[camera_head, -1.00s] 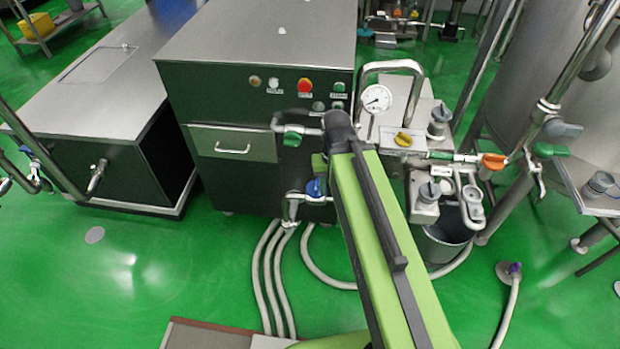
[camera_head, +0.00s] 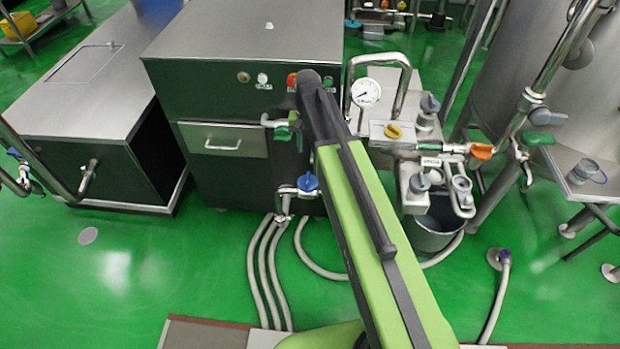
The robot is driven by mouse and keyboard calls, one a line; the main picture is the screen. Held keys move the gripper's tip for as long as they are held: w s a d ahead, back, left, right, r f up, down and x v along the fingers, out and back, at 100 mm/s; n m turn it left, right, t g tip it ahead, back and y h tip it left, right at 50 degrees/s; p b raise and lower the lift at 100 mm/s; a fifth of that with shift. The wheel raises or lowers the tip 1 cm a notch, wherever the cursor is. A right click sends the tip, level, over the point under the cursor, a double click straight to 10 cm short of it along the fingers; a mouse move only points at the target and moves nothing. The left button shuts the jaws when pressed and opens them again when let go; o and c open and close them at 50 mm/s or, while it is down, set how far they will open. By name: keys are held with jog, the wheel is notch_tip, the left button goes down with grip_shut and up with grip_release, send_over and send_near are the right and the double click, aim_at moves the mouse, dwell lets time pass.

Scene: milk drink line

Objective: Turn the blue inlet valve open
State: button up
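The blue inlet valve (camera_head: 308,182) is a small blue handle on a metal pipe fitting low on the front of the dark steel cabinet (camera_head: 225,178). It shows just left of my green arm and is in plain view. I cannot tell whether its handle stands open or shut. My arm reaches up the middle of the picture, its dark upper end in front of the cabinet's button panel, above the blue valve in the picture. My gripper's fingers do not show; they are hidden behind the arm or out of sight.
A green-handled valve (camera_head: 283,133) sits on a pipe above the blue one. Hoses (camera_head: 254,275) run down to the green floor.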

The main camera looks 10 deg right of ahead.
aim_at(308, 178)
notch_tip(308, 178, down, 16)
jog(key=b, duration=1.5)
jog(key=shift+c, duration=0.4)
